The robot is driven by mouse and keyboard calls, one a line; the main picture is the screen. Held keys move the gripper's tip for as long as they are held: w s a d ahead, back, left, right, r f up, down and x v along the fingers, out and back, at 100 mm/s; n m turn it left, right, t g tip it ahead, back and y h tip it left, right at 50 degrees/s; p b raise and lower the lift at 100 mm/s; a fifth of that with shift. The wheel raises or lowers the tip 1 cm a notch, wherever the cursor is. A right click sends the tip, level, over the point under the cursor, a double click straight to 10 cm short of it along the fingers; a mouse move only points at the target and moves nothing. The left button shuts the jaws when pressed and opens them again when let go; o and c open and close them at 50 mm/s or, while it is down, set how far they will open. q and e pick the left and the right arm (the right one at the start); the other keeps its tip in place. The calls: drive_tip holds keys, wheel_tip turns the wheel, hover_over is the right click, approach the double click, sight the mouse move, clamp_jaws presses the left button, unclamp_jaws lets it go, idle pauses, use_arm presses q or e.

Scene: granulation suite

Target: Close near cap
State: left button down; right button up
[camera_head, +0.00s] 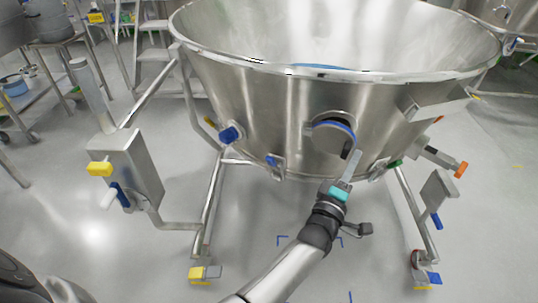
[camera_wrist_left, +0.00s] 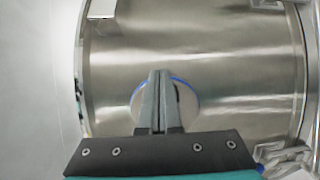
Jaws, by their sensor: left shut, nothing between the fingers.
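The near cap (camera_head: 334,138) is a round metal disc with a blue rim on the front wall of the large steel vessel (camera_head: 270,108). A dark strip of the port shows along its upper edge, so it seems not flush. My left gripper (camera_head: 356,156) is shut and empty, with its fingertips by the cap's lower right side. I cannot tell whether they touch it. In the left wrist view, the shut fingers (camera_wrist_left: 159,75) cross in front of the cap (camera_wrist_left: 187,103) and hide its middle. My right gripper is not in view.
The vessel's frame stands on legs with casters and yellow and blue pedals (camera_head: 198,272). A blue knob (camera_head: 230,134) is left of the cap, and an orange-ended handle (camera_head: 460,169) is at the right. A metal box (camera_head: 133,165) stands at the left. Open floor lies in front.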

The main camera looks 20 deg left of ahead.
use_arm(q)
drive_tip(key=shift+x, duration=1.05)
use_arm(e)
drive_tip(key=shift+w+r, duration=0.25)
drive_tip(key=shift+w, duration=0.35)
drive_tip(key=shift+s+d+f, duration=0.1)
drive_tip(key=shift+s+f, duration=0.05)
